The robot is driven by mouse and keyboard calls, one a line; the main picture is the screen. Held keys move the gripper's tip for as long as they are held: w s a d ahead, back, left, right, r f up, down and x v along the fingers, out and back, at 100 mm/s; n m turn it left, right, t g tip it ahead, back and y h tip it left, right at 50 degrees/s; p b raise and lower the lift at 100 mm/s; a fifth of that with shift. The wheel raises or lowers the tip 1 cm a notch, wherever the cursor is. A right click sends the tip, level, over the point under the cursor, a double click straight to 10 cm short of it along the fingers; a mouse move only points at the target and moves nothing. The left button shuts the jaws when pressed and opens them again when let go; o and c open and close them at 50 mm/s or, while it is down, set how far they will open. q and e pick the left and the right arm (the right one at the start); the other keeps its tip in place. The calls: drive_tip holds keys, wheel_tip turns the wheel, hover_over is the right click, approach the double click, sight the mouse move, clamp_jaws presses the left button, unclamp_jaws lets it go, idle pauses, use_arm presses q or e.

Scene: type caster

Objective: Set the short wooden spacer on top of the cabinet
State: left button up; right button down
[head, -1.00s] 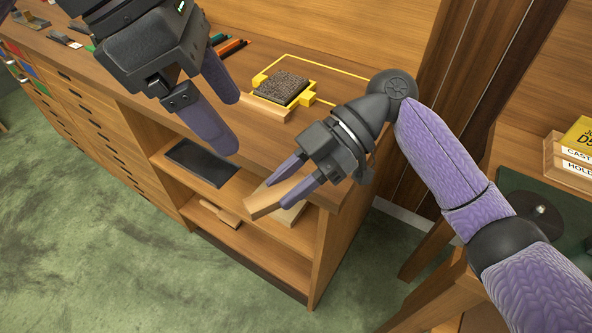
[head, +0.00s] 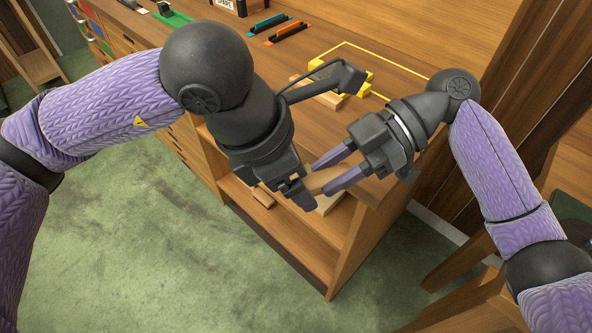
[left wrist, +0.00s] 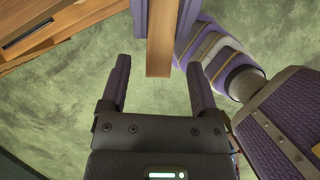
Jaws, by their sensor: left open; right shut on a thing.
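My right gripper (head: 332,176) is shut on a wooden spacer (head: 318,181), a plain brown bar, held in front of the cabinet's open shelves. My left gripper (head: 292,188) is open, close to the spacer's free end. In the left wrist view the spacer (left wrist: 160,40) points down from the top edge, its end between the spread left fingers (left wrist: 158,72) in the picture; contact cannot be told. The cabinet (head: 300,58) has a wooden top, with much of its front hidden by my left arm.
On the cabinet top, a yellow outline (head: 400,72), a yellow-edged piece (head: 362,88) and a wooden strip (head: 330,98) lie behind the grippers. Orange and teal tools (head: 287,33) lie farther back.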

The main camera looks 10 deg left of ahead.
use_arm(q)
drive_tip(key=shift+d+f, duration=0.1)
drive_tip(key=shift+f, duration=0.3)
clamp_jaws()
use_arm(e)
drive_tip(key=shift+c, duration=1.6)
unclamp_jaws()
